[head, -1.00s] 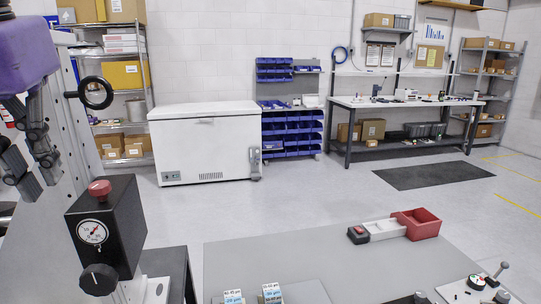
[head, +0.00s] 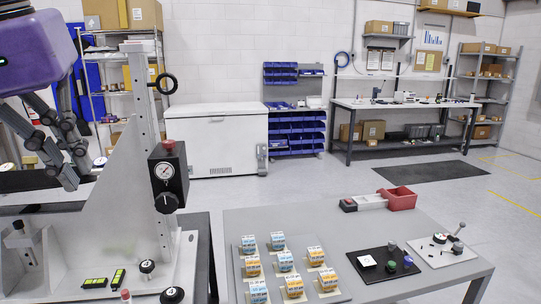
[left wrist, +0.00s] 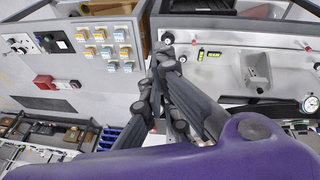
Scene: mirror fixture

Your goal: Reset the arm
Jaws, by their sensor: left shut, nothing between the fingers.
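My left gripper (head: 78,172) hangs in the air at the upper left of the head view, below my purple wrist. Its dark fingers are shut with nothing between them. They also show in the left wrist view (left wrist: 165,50), over the gap between the bench and the fixture. My right arm is out of view.
A white chest freezer (head: 216,143) stands behind. Open floor lies between.

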